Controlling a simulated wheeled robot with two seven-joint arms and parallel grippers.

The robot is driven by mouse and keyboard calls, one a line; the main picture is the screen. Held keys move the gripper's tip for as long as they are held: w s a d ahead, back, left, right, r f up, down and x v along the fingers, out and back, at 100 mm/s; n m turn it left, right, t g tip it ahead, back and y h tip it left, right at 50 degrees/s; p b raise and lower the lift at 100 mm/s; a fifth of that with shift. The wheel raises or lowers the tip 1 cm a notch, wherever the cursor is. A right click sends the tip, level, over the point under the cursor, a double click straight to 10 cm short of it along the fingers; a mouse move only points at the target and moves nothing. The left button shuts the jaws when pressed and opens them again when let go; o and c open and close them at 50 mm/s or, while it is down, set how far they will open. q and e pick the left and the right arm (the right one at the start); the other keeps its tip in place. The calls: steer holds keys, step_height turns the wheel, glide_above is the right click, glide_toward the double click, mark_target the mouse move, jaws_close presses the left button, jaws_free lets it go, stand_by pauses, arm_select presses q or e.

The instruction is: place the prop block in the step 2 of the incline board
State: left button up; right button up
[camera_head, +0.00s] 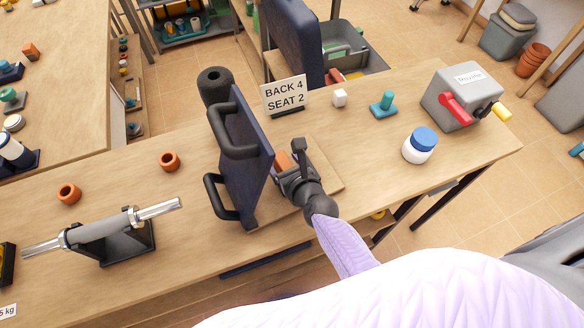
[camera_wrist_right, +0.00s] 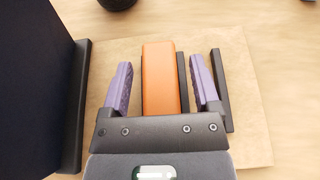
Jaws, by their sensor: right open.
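The prop block, an orange bar, lies on the light wooden base of the incline board, beside the dark blue upright panel (camera_head: 246,150). It shows in the head view (camera_head: 283,160), partly hidden by my right gripper (camera_head: 292,168), and in the right wrist view (camera_wrist_right: 160,80). There my open right gripper (camera_wrist_right: 160,70) has one purple finger on each side of the block, with gaps on both sides. A dark strip (camera_wrist_right: 183,82) stands right against or close to the block's right side; another (camera_wrist_right: 222,90) lies beyond the right finger. My left gripper is out of view.
A sign reading "BACK 4 SEAT 2" (camera_head: 284,94) stands behind the board. A metal bar on a stand (camera_head: 110,235) is left.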

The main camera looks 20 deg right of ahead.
steer(key=p+v, duration=0.3)
steer(key=v, duration=0.8)
steer(key=shift+s, duration=0.35)
steer(key=shift+r, duration=0.15)
stand_by(0.3)
